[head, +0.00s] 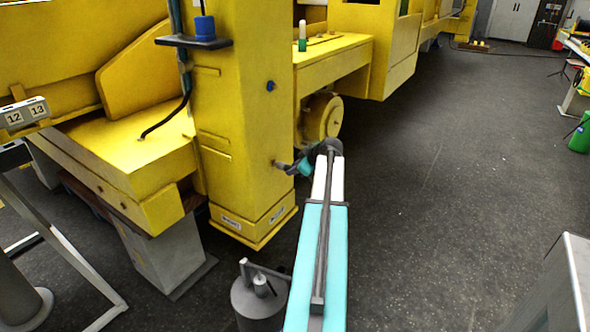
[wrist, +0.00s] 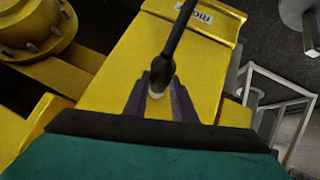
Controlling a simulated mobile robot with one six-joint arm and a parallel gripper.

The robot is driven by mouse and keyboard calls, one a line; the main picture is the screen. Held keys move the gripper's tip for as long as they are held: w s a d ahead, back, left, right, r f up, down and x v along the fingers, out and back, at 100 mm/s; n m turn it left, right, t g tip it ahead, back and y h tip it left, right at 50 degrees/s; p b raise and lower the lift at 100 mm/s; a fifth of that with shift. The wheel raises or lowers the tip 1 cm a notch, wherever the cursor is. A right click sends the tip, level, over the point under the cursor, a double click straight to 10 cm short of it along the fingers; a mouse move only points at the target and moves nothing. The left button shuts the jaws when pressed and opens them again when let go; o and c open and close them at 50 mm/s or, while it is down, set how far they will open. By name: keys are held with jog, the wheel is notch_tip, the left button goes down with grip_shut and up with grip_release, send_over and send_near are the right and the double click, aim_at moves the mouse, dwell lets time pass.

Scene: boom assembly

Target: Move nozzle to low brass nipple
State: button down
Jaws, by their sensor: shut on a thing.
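My gripper (head: 301,167) is at the far end of my outstretched teal and white arm, beside the lower part of the yellow column (head: 229,125). In the wrist view my gripper (wrist: 160,98) has both dark fingers closed around the black nozzle (wrist: 163,68). A thin dark length runs from the nozzle up to the top of the wrist picture, across the yellow face. In the head view a small dull stub (head: 279,164) stands out from the column just left of my gripper. I cannot tell whether it is the low brass nipple or part of the nozzle, or whether they touch.
A blue knob (head: 270,86) sits higher on the column. A yellow round housing (head: 323,116) is just behind my gripper. A grey drum (head: 258,302) with a handle stands beside my arm. A metal frame (head: 55,235) is at left. The dark floor at right is open.

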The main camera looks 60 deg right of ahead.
jog(key=shift+w, duration=0.65)
jog(key=c, duration=1.4)
grip_release()
jog(key=b+v, duration=0.1)
jog(key=v, duration=1.3)
jog(key=shift+w, duration=0.15)
